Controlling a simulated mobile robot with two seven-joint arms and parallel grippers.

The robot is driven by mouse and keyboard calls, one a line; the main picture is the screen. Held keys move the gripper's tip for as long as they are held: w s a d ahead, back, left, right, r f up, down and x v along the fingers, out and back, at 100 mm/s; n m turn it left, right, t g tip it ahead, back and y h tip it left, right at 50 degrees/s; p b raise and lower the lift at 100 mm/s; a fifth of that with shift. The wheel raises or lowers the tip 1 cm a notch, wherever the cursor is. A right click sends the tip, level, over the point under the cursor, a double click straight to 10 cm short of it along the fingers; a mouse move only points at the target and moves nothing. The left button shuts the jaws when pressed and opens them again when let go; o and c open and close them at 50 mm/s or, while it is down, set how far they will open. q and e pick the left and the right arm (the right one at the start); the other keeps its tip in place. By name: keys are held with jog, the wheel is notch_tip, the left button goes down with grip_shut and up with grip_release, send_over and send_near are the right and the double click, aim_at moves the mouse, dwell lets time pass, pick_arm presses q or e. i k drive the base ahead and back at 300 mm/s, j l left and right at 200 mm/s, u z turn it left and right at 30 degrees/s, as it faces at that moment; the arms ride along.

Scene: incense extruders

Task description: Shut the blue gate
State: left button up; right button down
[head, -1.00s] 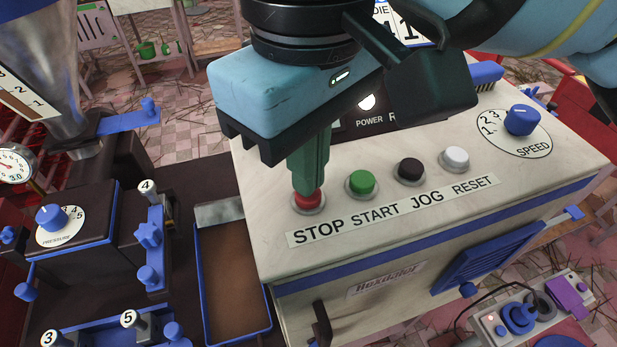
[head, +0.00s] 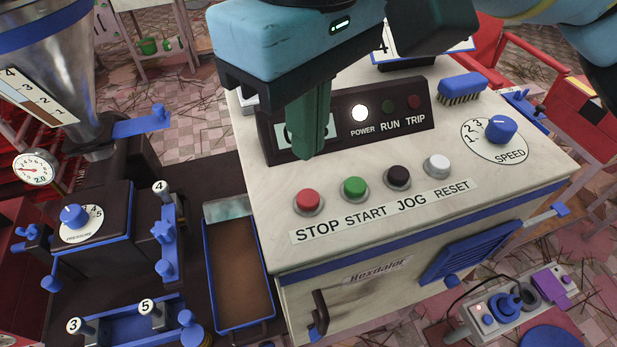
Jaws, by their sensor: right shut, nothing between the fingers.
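The blue gate (head: 141,124) looks to be the flat blue slide plate with an upright knob at its outer end. It sticks out to the right from the neck under the metal hopper (head: 65,75) at the upper left. My right gripper (head: 306,152) has its green fingers shut and empty. It hangs above the white control box (head: 400,245), in front of the dark lamp panel and behind the red STOP button (head: 308,201), apart from the button. The gate is well to the left of it. My left gripper is not in view.
The lamp panel (head: 422,112) has its POWER lamp lit; RUN and TRIP look dark. A blue brush (head: 461,88) and a SPEED knob (head: 501,130) sit on the box. A gauge (head: 34,169) and PRESSURE knob (head: 74,216) stand left. A blue-rimmed tray (head: 206,275) lies between.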

aim_at(161, 120)
jog(key=k, duration=1)
